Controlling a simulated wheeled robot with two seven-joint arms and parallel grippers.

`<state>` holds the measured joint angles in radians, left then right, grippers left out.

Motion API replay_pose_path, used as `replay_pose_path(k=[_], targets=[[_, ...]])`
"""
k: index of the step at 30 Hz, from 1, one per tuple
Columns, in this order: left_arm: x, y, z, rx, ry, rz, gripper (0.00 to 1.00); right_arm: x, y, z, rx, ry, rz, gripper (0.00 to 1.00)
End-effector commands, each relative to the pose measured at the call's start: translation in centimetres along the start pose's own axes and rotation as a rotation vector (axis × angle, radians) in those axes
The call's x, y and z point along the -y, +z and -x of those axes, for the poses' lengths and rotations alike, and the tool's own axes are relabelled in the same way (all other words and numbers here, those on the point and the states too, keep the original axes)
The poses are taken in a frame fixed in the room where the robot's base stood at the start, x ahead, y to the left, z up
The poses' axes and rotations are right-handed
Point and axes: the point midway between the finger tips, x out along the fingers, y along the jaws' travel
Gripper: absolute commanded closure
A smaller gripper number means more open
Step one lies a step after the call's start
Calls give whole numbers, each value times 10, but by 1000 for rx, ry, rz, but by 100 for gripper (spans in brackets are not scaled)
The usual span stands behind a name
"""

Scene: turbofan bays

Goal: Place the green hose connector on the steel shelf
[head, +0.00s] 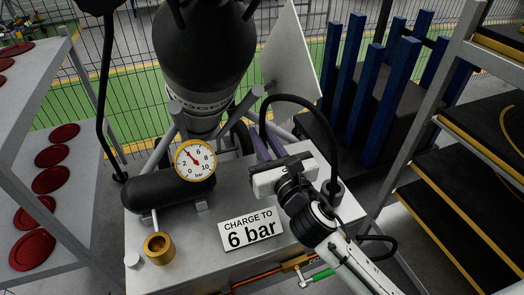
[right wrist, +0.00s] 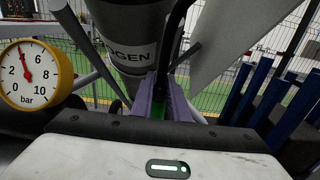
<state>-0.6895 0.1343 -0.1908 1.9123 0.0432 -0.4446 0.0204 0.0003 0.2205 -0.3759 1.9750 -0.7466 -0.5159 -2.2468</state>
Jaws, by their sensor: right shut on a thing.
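My right gripper (head: 266,138) reaches over the back of the grey cart top, its purple fingers pointing away toward the foot of the dark cylinder. In the right wrist view the fingers (right wrist: 163,98) are shut on the green hose connector (right wrist: 158,112). Only a strip of green shows between them. A black hose (head: 301,98) runs up from the fingers and loops over to a socket on the cart's right side. The connector is hidden in the head view. A grey shelf rack (head: 88,180) stands at the left with several red discs on it. My left gripper is out of view.
A dark cylinder (head: 203,50) stands on legs behind the cart. A gauge (head: 195,160), a brass cup (head: 159,247) and a "6 bar" sign (head: 251,230) are on the cart. Blue posts (head: 349,60) and a rack with black, yellow-edged shelves (head: 455,190) stand at the right.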

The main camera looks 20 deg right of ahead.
Motion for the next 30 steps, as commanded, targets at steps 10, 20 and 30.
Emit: replay_pose_path(k=[10,20,30], targets=[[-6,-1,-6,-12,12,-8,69,0,-30,0,0,1,0,100],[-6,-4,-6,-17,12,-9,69,0,-34,0,-2,0,0,76],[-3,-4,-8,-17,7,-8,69,0,-33,0,-2,0,0,67]])
